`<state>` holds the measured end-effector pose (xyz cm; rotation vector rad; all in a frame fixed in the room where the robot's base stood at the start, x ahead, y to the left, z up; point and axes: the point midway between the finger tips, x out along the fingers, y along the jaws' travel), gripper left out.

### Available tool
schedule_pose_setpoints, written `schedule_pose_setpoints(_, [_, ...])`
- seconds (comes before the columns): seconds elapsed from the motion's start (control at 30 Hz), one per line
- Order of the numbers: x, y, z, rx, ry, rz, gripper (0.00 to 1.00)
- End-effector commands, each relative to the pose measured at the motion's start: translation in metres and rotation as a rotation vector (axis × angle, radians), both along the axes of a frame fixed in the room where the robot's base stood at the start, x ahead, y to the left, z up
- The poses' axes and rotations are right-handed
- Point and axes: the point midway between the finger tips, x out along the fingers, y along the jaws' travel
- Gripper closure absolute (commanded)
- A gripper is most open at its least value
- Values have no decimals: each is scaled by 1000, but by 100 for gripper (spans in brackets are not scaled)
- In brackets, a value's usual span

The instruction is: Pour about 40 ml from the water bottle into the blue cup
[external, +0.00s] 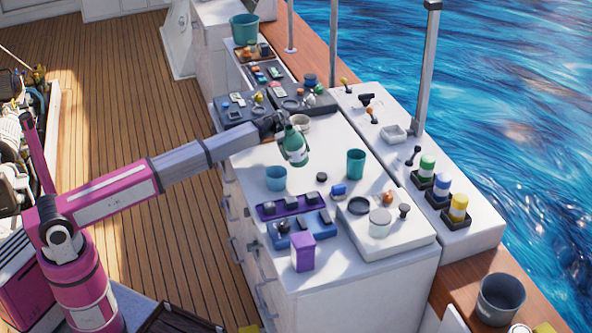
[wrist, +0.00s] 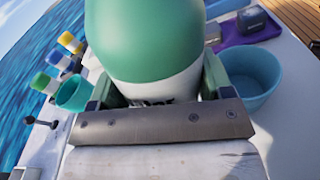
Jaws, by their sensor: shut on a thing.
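The water bottle (external: 296,148) is green with a white label. My gripper (external: 284,141) is shut on it and holds it roughly upright, a little tilted, seemingly above the white counter. In the wrist view the bottle (wrist: 155,40) fills the top middle, between the fingers (wrist: 158,88). The blue cup (external: 276,179) stands on the counter, below and left of the bottle in the external view. In the wrist view the blue cup (wrist: 250,82) is just right of the fingers, apart from the bottle. Its contents cannot be made out.
A teal-green cup (external: 355,164) stands right of the bottle. A purple tray (external: 267,211), a blue tray (external: 318,231) and a purple box (external: 303,252) lie in front. A white raised panel (external: 400,247) is at right. Green, blue and yellow-topped containers (external: 442,187) line the far ledge.

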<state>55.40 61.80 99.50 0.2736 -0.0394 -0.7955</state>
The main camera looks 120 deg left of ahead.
Motion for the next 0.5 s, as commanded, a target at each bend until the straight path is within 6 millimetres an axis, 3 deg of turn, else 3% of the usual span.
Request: schedule_pose_setpoints(0.5, [-1, -2, 4, 289, -174, 1, 61])
